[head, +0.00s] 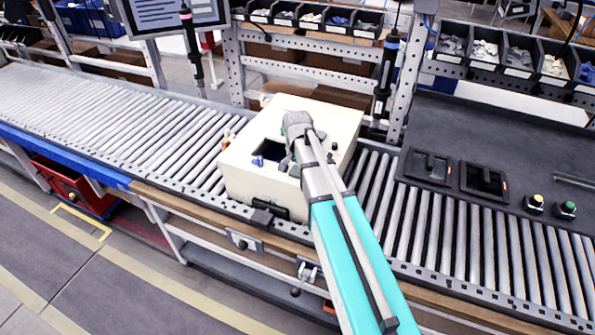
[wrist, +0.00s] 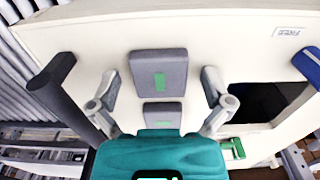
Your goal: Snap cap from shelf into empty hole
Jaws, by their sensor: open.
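The white box (head: 245,185) stands on the roller conveyor, with a dark rectangular opening (head: 271,149) in its top. In the wrist view the white surface (wrist: 230,45) fills much of the background, with the dark opening (wrist: 265,103) at right. My gripper (head: 296,150) is over the box, beside the opening. In the wrist view my gripper (wrist: 160,88) is open, its grey side links spread apart. No held object shows between them. A blue piece (head: 257,160) sits by the opening's left edge. I cannot make out which object is the cap; small parts of the box top are hidden behind my arm.
Shelf bins (head: 315,18) with small parts run along the back, and more bins (head: 517,55) stand at right. A black hanging tool (head: 385,75) is behind the box. The grey worktop (head: 480,125) carries dark trays and buttons. Conveyor rollers (head: 110,110) at left are clear.

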